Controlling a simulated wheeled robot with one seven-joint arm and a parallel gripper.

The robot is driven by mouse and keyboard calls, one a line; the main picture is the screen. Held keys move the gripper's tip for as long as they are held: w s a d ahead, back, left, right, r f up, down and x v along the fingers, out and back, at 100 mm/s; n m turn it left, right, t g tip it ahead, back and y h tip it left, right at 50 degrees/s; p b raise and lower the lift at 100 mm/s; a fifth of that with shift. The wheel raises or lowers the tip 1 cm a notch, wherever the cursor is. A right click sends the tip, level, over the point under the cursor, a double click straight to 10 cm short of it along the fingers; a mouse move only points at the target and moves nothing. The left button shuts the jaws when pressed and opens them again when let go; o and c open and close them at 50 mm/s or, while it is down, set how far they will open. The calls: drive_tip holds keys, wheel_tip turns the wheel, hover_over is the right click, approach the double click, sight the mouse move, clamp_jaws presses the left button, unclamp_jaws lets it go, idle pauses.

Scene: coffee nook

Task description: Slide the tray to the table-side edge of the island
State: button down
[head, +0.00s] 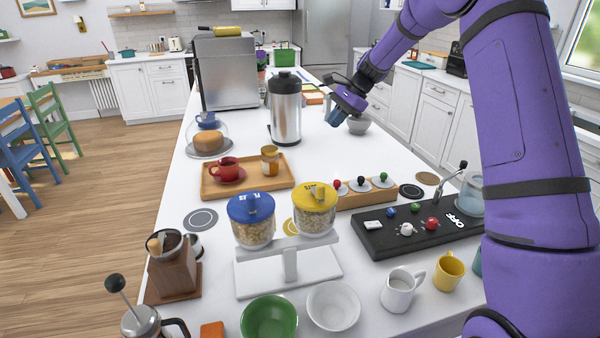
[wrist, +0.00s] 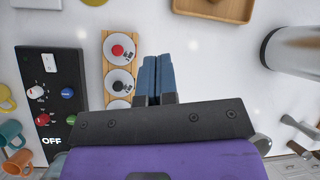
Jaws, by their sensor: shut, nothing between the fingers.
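The wooden tray (head: 252,187) lies flat on the white island, left of the middle and near the island's left edge. It holds a red cup (head: 228,168) on a saucer and a jar (head: 270,159) with a wooden lid. Only a corner of the tray (wrist: 222,10) shows at the top of the wrist view, and its contents are hidden there. My gripper (head: 336,117) is above the island's right side, behind and to the right of the tray and well apart from it. In the wrist view my gripper (wrist: 157,62) has its blue fingers together, with nothing held.
A steel urn (head: 285,110) and a domed cake (head: 208,141) stand behind the tray. A balance scale (head: 290,265) with two lidded jars stands in front. A wooden rack (head: 365,195) with small knobs is to its right. The dining table and chairs (head: 42,125) are at left.

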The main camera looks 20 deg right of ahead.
drive_tip(key=w+d+f+m+y, duration=0.1)
drive_tip(key=w+f+m, duration=0.1)
drive_tip(key=w+f, duration=0.35)
drive_tip(key=w+d+f+m+y, duration=0.1)
drive_tip(key=w+d+f+m, duration=0.1)
drive_tip(key=f, duration=0.7)
drive_tip(key=x, duration=1)
drive_tip(key=shift+w+a+f, duration=0.2)
drive_tip(key=shift+w+a, duration=0.1)
drive_tip(key=shift+w+a+r, duration=0.1)
drive_tip(key=shift+a+r, duration=0.05)
drive_tip(key=shift+a, duration=1.75)
approach(256, 184)
drive_tip(key=x, duration=0.5)
drive_tip(key=shift+w+a, duration=0.1)
drive_tip(key=shift+a, duration=0.05)
